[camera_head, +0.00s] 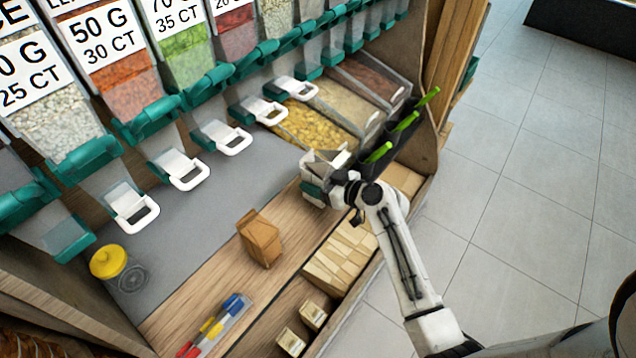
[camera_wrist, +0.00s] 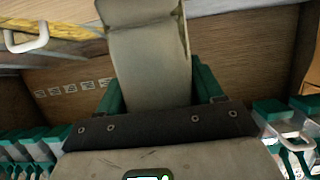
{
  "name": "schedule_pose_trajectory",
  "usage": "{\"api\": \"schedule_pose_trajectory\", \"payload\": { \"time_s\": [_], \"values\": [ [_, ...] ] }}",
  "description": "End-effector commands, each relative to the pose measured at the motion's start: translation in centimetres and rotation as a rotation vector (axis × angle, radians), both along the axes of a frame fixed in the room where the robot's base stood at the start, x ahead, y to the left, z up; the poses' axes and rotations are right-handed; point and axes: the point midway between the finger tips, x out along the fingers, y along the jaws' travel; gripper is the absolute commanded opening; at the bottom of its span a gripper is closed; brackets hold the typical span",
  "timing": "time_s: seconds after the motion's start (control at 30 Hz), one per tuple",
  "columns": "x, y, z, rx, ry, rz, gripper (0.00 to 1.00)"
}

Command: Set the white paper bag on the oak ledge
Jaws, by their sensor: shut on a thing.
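My gripper (camera_head: 318,186) is over the right end of the wooden ledge. Its teal fingers (camera_wrist: 155,84) are shut on a pale, off-white paper bag (camera_wrist: 150,60). In the head view the white paper bag (camera_head: 326,162) shows as a small pale shape at the gripper, partly hidden by it. In the wrist view the bag rises between both fingers. The oak ledge (camera_head: 205,288) is a light-brown plank along the front of the grey counter. I cannot tell whether the bag touches the ledge.
A brown paper bag (camera_head: 260,240) stands on the ledge left of my gripper. A yellow-lidded jar (camera_head: 108,262) and a tray of coloured markers (camera_head: 215,325) are further left. Bins of dry goods (camera_head: 312,128) with green-handled scoops (camera_head: 380,152) stand close behind and right. The grey counter (camera_head: 215,205) is largely clear.

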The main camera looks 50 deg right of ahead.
Motion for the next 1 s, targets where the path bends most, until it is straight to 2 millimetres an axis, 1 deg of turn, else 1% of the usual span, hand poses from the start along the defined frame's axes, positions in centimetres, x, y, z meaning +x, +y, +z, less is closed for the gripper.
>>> {"api": "schedule_pose_trajectory", "payload": {
  "time_s": [0.03, 0.1, 0.37, 0.53, 0.57, 0.8, 0.83, 1.0],
  "values": [
    [0.0, 0.0, -0.7, 0.002, -0.001, -0.002, 0.33],
    [0.0, 0.0, -1.2, 0.000, -0.001, -0.002, 0.33],
    [0.0, 0.0, -1.3, 0.000, -0.002, -0.001, 0.33],
    [0.0, 0.0, -1.7, 0.000, -0.002, -0.001, 0.33],
    [0.0, 0.0, -1.7, 0.000, -0.001, -0.001, 0.67],
    [0.0, 0.0, -1.6, 0.000, -0.001, -0.001, 0.90],
    [0.0, 0.0, -1.6, 0.000, -0.001, -0.001, 0.92],
    [0.0, 0.0, -1.6, 0.000, -0.001, -0.001, 0.92]
  ]
}}
